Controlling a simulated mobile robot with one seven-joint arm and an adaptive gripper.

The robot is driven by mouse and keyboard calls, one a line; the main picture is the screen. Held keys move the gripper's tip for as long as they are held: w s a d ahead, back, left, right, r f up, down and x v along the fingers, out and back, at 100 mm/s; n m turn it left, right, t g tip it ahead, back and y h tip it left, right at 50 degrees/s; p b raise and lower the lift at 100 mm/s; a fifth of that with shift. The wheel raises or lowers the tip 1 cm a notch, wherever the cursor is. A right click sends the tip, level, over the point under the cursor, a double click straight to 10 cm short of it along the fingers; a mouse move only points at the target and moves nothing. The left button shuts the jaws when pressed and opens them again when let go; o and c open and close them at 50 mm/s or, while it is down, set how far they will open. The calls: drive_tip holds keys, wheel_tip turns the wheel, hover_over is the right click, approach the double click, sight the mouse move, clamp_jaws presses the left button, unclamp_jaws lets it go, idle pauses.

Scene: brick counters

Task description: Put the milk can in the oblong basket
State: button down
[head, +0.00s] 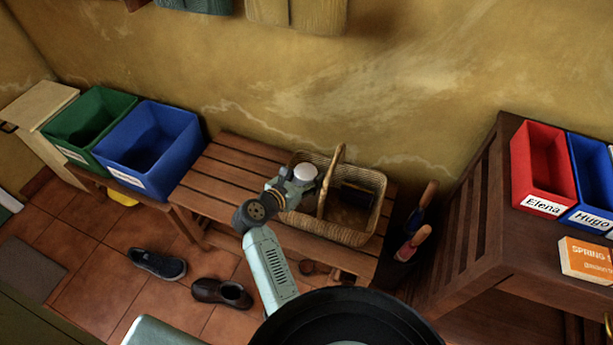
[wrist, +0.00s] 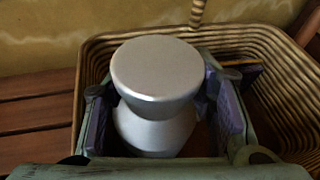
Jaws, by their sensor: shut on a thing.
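The milk can (wrist: 156,80) is silver-grey with a wide round lid and a narrower neck, and it looks upright in the wrist view. Its pale top (head: 305,172) shows in the head view. My gripper (wrist: 165,115) is shut on the can, one finger on each side; it also shows in the head view (head: 296,184). The oblong basket (head: 325,232) is tan wicker with a tall handle across its middle. The can and fingers are at the basket's left part, within its rim in the wrist view (wrist: 95,62). The can's base is hidden, so I cannot tell whether it touches the bottom.
The basket stands on a slatted wooden bench (head: 222,170) against the wall. A dark item (head: 358,196) lies in its right part. A blue bin (head: 150,150) and a green bin (head: 90,120) stand left. A dark wooden shelf (head: 475,210) is right. Shoes (head: 222,292) lie on the floor.

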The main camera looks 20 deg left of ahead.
drive_tip(key=c, duration=0.6)
unclamp_jaws()
drive_tip(key=shift+r, duration=0.1)
